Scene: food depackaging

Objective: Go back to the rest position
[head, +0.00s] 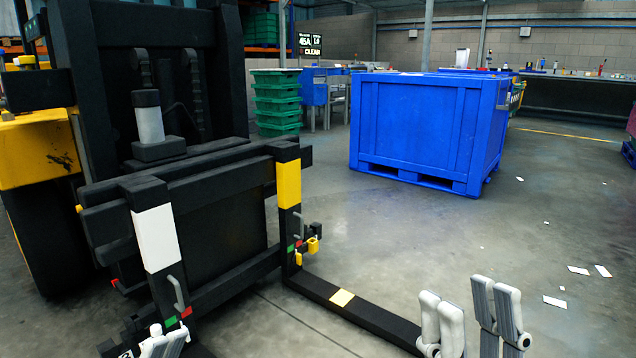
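My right gripper (469,300) is at the bottom right. Its pale grey fingers point up, stand apart and have nothing between them, so it is open and empty over the floor. My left gripper (165,345) shows only as pale fingertips at the bottom edge, in front of the forklift's near fork. The rest of it is cut off by the frame, and I cannot tell whether it is open or shut. I see no object in either gripper.
A forklift (185,200) with black forks fills the left, one fork (342,299) reaching toward my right gripper. A large blue crate (425,125) stands mid-floor. Green crates (277,103) are stacked behind. Paper scraps (555,302) lie on otherwise open floor at the right.

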